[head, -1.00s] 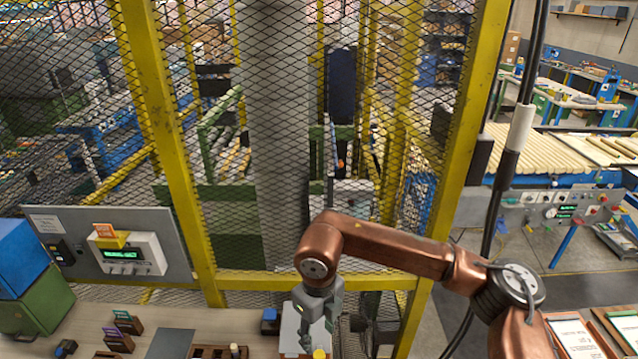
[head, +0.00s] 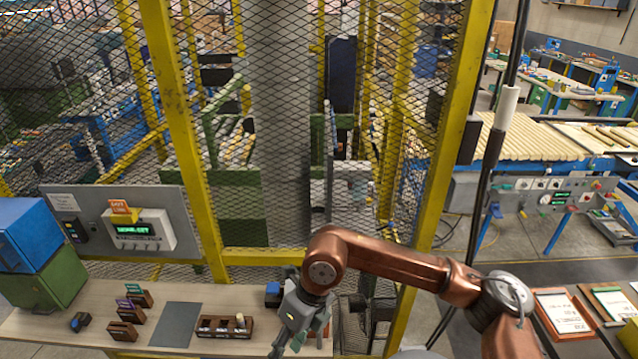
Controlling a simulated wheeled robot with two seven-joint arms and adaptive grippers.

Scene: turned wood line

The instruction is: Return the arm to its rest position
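My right arm (head: 405,262), copper coloured, comes in from the right and bends down at its wrist over the bench. Its grey gripper (head: 286,347) points down and to the left at the bench's front right part. Its fingers look spread, with nothing seen between them, though the tips are close to the lower picture edge. My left arm and gripper are not in view.
A yellow-framed mesh fence (head: 190,150) stands behind. Clipboards (head: 562,312) lie at right.

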